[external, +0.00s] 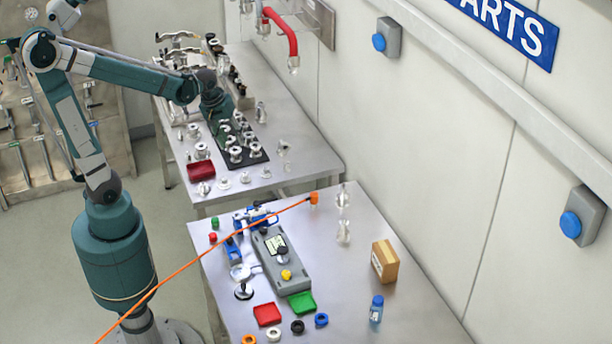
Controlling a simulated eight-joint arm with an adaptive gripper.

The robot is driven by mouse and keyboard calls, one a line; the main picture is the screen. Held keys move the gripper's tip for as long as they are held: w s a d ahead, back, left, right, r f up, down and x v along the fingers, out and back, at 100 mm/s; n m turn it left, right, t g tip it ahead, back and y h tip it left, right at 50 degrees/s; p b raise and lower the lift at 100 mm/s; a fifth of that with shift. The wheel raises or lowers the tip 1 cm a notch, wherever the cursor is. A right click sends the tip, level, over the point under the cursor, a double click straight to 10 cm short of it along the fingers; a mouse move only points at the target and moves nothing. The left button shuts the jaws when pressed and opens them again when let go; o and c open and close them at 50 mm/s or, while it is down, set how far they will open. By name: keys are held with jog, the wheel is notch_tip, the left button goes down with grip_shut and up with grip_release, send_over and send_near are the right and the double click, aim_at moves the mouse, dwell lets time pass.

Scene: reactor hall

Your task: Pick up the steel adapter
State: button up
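Several small steel fittings stand on a black mat (259,159) on the back table, and one of them is a steel fitting (236,154) near the mat's front edge. More steel pieces stand around the mat, such as a steel part (201,151) to its left. I cannot tell which piece is the steel adapter. My gripper (224,124) points down over the far part of the mat, close to the fittings there. Its fingers are too small and partly hidden among the steel parts, so I cannot see whether it holds anything.
A dark red box (200,171) lies at the back table's front left. The front table holds a grey device (281,262), a cardboard box (385,262), a blue bottle (376,309) and small trays. An orange cable (190,263) crosses it. A red pipe (283,30) juts from the wall.

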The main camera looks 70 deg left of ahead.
jog(key=w+a+f+n+g+p, duration=0.1)
jog(key=w+a+f+n+p, duration=0.1)
jog(key=w+a+n+p, duration=0.3)
jog(key=n+g, duration=0.2)
jog(key=n, duration=0.1)
send_over(235, 150)
jog(key=shift+h, duration=0.4)
jog(key=f, duration=0.4)
jog(key=shift+w+d+f, duration=0.1)
jog(key=shift+w+d, duration=0.05)
jog(key=shift+d, duration=0.15)
jog(key=shift+a+f+n+p, duration=0.45)
jog(key=shift+a+f+n, duration=0.05)
jog(key=shift+n, duration=0.1)
jog(key=shift+f, duration=0.1)
jog(key=shift+f, duration=1.2)
jog(key=shift+f, duration=0.1)
jog(key=shift+f, duration=2.5)
jog(key=shift+d, duration=0.1)
jog(key=shift+c, duration=0.6)
